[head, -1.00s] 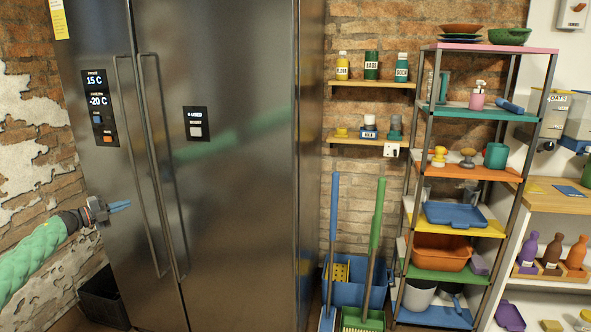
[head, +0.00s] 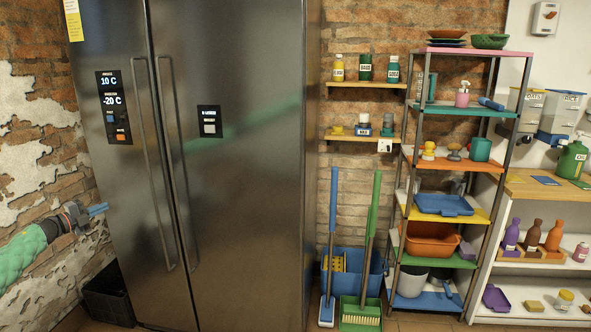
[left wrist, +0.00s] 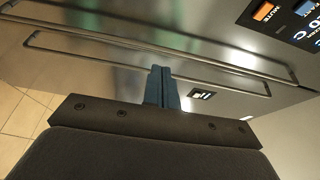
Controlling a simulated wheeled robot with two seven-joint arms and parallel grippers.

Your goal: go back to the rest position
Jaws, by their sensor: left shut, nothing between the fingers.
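My left gripper (head: 97,209) comes in from the left edge in the head view, on my green-sleeved arm. Its blue fingers are shut together with nothing between them. It is in front of the brick wall and the left side of the steel fridge (head: 250,200), pointing right. In the left wrist view the shut blue fingers (left wrist: 162,88) point towards the fridge door handles (left wrist: 150,58). Whether they touch the fridge cannot be told, but they look apart from it. My right gripper is not in view.
The fridge panel (head: 113,105) reads 10 C and -20 C. A black bin (head: 108,298) stands at the fridge's lower left. Right of the fridge are a blue bucket (head: 368,285), a broom (head: 372,215) and a shelf rack (head: 463,172) full of goods. A wooden counter (head: 530,190) is at far right.

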